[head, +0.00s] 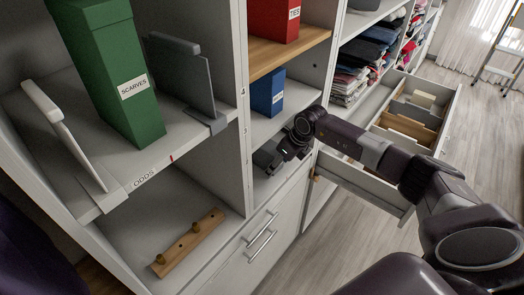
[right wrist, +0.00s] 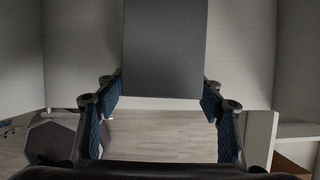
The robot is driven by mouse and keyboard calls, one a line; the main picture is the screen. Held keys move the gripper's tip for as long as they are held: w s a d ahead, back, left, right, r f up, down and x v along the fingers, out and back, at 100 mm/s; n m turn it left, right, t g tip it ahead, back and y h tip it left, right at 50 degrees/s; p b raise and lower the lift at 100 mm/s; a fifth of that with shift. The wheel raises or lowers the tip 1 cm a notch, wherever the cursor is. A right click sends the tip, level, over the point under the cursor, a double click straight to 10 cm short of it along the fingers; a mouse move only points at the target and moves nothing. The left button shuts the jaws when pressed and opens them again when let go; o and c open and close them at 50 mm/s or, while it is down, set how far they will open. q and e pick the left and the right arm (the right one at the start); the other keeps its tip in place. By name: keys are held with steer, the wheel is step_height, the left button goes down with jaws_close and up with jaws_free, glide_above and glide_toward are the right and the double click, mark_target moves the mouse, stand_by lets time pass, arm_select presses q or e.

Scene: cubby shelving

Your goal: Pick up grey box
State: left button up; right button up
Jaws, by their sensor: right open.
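The grey box (right wrist: 165,48) is a dark, plain block in the upper middle of the right wrist view. My right gripper (right wrist: 161,90) is open, with its blue-padded fingers to either side of the box's near end. Narrow or no gaps show at the fingertips, and I cannot tell whether they touch it. The grey box is hard to tell from the dark gripper there. My left gripper is not in view.
A green SCARVES box (head: 110,70) and grey bookends are to the left, and a red TIES box (head: 273,15) is above. An open drawer (head: 360,184) lies under my right arm.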

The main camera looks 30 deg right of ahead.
steer(key=c, duration=1.3)
steer(key=shift+c, duration=0.6)
steer(key=shift+r, duration=0.15)
